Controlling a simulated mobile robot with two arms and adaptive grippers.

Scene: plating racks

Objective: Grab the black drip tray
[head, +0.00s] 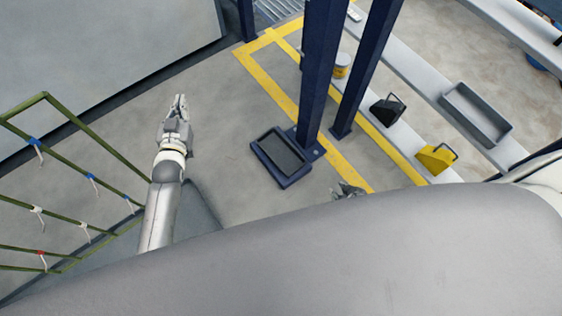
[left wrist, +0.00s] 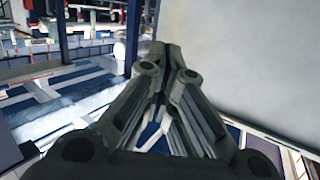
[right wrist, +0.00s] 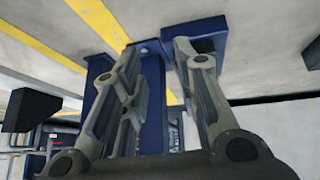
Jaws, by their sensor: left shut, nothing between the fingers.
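A dark drip tray (head: 294,180) with a navy-looking rim and a grey inside lies flat on the floor in the head view, beside the foot of a blue post. My left gripper (head: 179,99) is left of the tray and apart from it. It is shut and empty, and its fingers meet in the left wrist view (left wrist: 166,52). My right gripper (head: 348,188) shows only its tips, right of and below the tray, above the grey body part that hides the rest. In the right wrist view its fingers (right wrist: 155,45) are spread with dark blue parts beyond them; I cannot tell which is the tray.
Blue posts (head: 318,75) rise right behind the tray. Yellow floor lines (head: 270,85) run past it. A green rack with hooks (head: 75,118) stands at the left. A shelf holds a grey tray (head: 494,137), a black container (head: 387,110) and a yellow one (head: 436,158).

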